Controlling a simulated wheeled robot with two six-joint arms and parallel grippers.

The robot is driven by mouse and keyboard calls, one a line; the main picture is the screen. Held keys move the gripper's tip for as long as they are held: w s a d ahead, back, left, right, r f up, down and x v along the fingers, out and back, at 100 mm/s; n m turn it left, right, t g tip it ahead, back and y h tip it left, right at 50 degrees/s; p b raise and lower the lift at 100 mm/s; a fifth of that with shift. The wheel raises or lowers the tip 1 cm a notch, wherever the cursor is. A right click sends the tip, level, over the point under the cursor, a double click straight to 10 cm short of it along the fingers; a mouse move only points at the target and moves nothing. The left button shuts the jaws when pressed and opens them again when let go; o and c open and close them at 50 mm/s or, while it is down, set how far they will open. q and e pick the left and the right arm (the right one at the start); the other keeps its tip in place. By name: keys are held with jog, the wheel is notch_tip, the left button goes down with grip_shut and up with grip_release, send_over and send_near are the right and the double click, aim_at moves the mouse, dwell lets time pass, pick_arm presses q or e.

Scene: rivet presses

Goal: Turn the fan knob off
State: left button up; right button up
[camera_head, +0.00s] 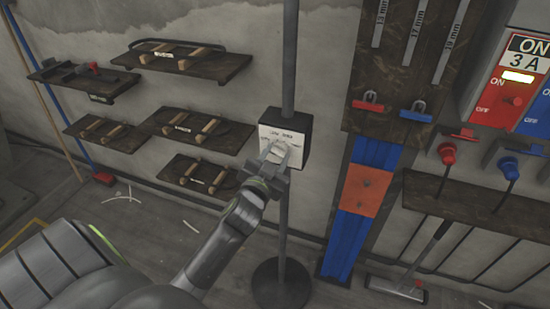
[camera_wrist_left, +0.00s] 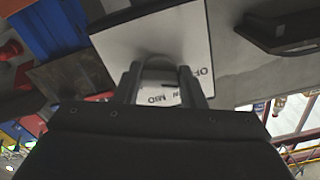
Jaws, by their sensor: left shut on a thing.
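The fan control box (camera_head: 297,122) is a dark box with a white label plate, mounted on a grey pole with a round base. Its plate (camera_wrist_left: 150,35) fills the upper middle of the left wrist view, with partly covered lettering; "OF" shows at its right edge. My left gripper (camera_head: 277,153) is at the front of the plate. In the left wrist view its two fingers (camera_wrist_left: 162,85) are shut on the fan knob (camera_wrist_left: 157,62), a rounded grey shape between them. The knob is mostly hidden, so its exact setting cannot be read. My right gripper is not in view.
Wall shelves with wooden-handled tools (camera_head: 203,127) are to the left. A blue strip with an orange panel (camera_head: 366,187) and a dark tool board (camera_head: 400,65) stand to the right. Red and blue switch boxes (camera_head: 497,97) are farther right. The pole's round base (camera_head: 281,285) is on the floor.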

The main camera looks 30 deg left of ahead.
pick_arm(q)
jog(key=shift+f, duration=0.15)
jog(key=o, duration=1)
jog(key=shift+b+v, duration=1.3)
jog(key=shift+v, duration=7.45)
jog(key=shift+a, duration=0.15)
